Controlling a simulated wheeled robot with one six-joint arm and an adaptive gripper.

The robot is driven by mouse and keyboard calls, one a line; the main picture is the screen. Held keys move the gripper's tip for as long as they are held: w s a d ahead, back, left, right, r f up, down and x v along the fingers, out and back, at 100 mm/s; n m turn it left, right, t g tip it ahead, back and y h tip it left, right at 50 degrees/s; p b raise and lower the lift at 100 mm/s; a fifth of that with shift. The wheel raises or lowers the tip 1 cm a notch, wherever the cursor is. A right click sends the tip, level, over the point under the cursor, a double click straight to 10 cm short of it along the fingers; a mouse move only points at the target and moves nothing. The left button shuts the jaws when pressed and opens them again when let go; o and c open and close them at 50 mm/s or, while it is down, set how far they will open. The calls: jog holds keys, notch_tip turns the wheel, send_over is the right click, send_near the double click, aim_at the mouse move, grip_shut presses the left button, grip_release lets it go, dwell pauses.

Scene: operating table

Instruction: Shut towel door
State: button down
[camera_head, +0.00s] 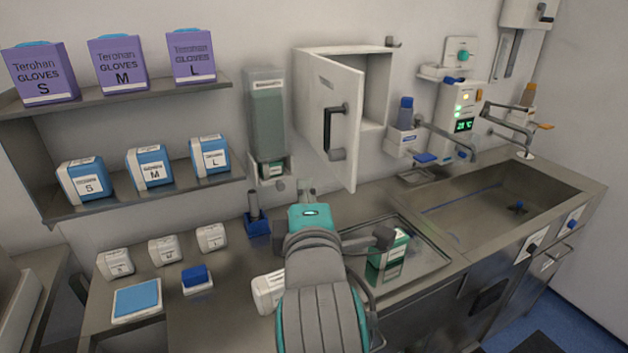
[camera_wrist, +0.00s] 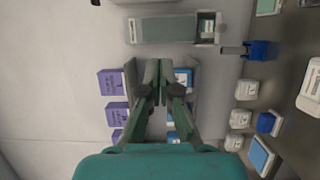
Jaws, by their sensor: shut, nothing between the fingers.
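The towel door (camera_head: 336,118) is a white panel with a dark bar handle (camera_head: 332,128), on a white wall cabinet (camera_head: 375,85). It stands open, swung out from the cabinet's left side, and part of the interior shows on the right. My gripper (camera_head: 306,188) is below and to the left of the door, apart from it, partly hidden by my own arm. In the wrist view, the fingers of my gripper (camera_wrist: 160,95) are together and empty, pointing toward the wall. The door is not recognisable in the wrist view.
A wall dispenser (camera_head: 266,115) hangs left of the cabinet. Shelves (camera_head: 140,196) with glove boxes are further left. A green-and-white box (camera_head: 388,255) stands on a tray below the door. A sink (camera_head: 500,205) and wall fittings are at right.

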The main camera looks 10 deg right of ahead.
jog(key=w+d, duration=0.5)
jog(key=w, duration=0.4)
jog(key=shift+d, duration=0.15)
